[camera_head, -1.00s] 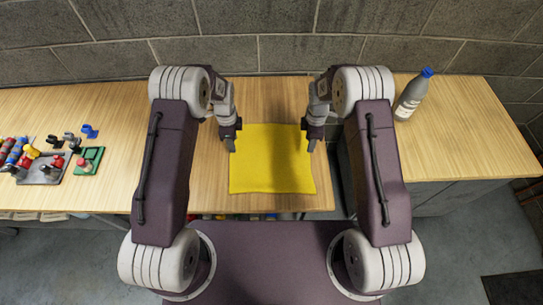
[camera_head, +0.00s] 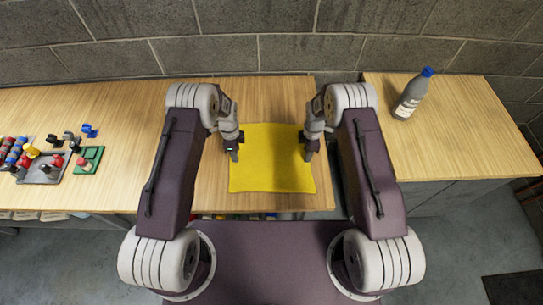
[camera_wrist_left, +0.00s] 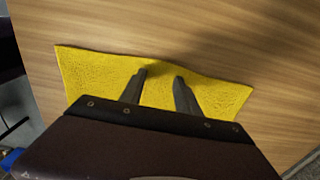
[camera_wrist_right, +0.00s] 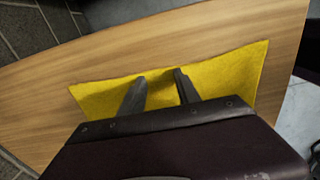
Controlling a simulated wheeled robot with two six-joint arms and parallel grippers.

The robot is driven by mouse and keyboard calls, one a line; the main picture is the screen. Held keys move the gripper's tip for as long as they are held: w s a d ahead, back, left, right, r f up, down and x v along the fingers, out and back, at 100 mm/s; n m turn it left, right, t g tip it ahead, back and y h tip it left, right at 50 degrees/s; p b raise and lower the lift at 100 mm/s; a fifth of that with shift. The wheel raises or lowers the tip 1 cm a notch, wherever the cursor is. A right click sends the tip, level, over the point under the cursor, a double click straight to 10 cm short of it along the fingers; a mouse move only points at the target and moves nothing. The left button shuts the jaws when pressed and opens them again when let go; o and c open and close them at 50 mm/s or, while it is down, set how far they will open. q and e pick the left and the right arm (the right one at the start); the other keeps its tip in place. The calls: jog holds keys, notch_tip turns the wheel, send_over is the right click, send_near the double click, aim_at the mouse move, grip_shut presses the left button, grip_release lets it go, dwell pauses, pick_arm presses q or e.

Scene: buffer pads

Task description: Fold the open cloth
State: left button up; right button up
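A yellow cloth (camera_head: 270,165) lies spread flat and roughly square on the wooden table. My left gripper (camera_head: 234,155) is over the cloth's left edge, and my right gripper (camera_head: 309,153) is over its right edge. In the left wrist view, the open fingers (camera_wrist_left: 160,76) point at the cloth (camera_wrist_left: 100,75) with a gap between them. In the right wrist view, the open fingers (camera_wrist_right: 160,76) also stand apart over the cloth (camera_wrist_right: 235,75). Neither gripper holds any cloth. Whether the fingertips touch it cannot be told.
A grey bottle with a blue cap (camera_head: 410,97) stands on the right table (camera_head: 450,140). Coloured parts (camera_head: 30,155) and a green plate (camera_head: 88,160) lie at the far left. A block wall (camera_head: 270,50) closes the back. Bare wood surrounds the cloth.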

pick_arm(q)
grip_shut()
pick_arm(e)
grip_shut()
pick_arm(q)
jog(key=shift+r, duration=0.1)
pick_arm(e)
jog(key=shift+r, duration=0.1)
